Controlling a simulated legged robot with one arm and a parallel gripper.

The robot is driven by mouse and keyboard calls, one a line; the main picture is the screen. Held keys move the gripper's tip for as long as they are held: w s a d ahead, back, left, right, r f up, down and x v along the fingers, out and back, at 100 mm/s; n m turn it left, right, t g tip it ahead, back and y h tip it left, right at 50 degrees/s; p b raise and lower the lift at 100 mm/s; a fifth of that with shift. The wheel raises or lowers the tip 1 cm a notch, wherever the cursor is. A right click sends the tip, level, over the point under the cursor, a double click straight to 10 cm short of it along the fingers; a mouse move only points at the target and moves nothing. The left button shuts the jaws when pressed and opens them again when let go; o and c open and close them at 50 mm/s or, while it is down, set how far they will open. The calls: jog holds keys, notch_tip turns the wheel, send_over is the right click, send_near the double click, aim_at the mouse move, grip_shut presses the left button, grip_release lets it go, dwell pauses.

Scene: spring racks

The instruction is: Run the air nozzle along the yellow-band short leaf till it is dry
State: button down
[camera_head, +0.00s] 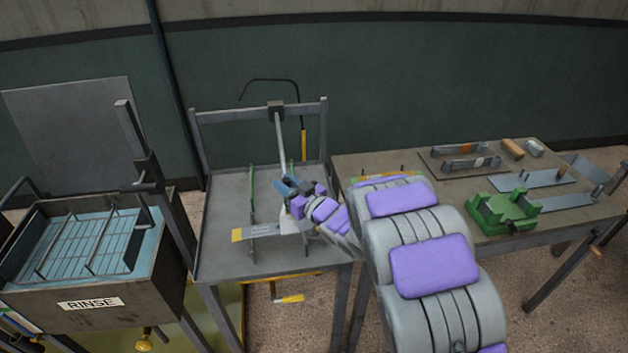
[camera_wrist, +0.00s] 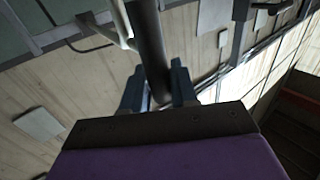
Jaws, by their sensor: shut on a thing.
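My gripper (camera_head: 290,190) is above the right part of the leaf, shut on the air nozzle, whose pale tube (camera_head: 279,137) rises to a dark block on the bench's rear bar. In the wrist view my gripper (camera_wrist: 158,88) has its two fingers on either side of the dark nozzle body (camera_wrist: 150,45). The nozzle tip and the leaf's right end are partly hidden by my gripper. I cannot tell if the leaf is wet.
A rinse tank (camera_head: 60,285) with a wire basket stands at left. The right bench (camera_head: 400,160) carries a green fixture (camera_head: 503,210), grey leaves and small blocks. The middle bench's front is clear.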

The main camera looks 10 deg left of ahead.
jog(key=s+a, duration=0.3)
jog(key=a, duration=0.9)
jog(key=s+a, duration=0.4)
jog(key=a, duration=0.9)
jog(key=shift+s+b, duration=0.15)
jog(key=shift+b, duration=0.15)
jog(key=c, duration=1.2)
grip_release()
jog(key=shift+a, duration=0.1)
jog(key=shift+c, duration=0.2)
jog(key=shift+o, duration=1)
jog(key=shift+a+f, duration=0.15)
jog(key=shift+a, duration=0.2)
jog(key=shift+d, duration=0.15)
